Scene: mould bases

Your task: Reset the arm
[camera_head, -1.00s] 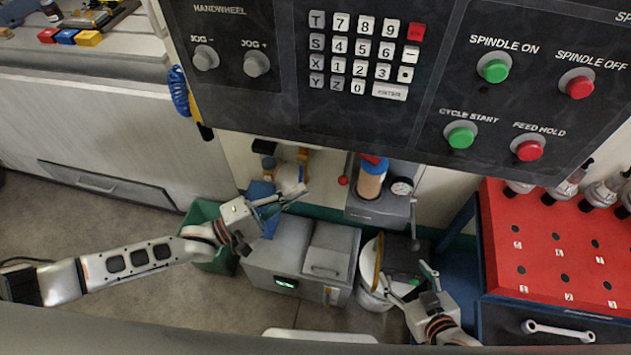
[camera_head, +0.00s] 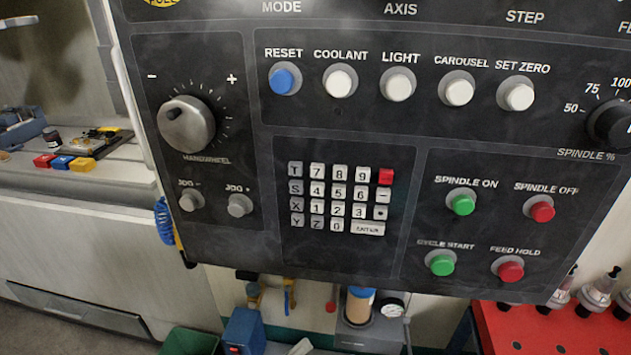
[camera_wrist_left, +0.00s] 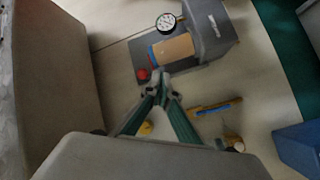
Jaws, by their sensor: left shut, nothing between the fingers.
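My left gripper (camera_wrist_left: 161,88) shows in the left wrist view with its two green-lined fingers brought together at the tips. Nothing shows between them. In the head view only a small pale piece at the bottom edge, probably part of this gripper (camera_head: 301,347), is visible; the rest of the arm is out of frame. My right gripper is in neither current view.
A black control panel (camera_head: 270,235) with buttons and a keypad fills the head view. Below it are a green bin (camera_head: 190,342), a blue box (camera_head: 244,330) and a gauge (camera_head: 391,308). A red tool rack (camera_head: 520,330) stands lower right.

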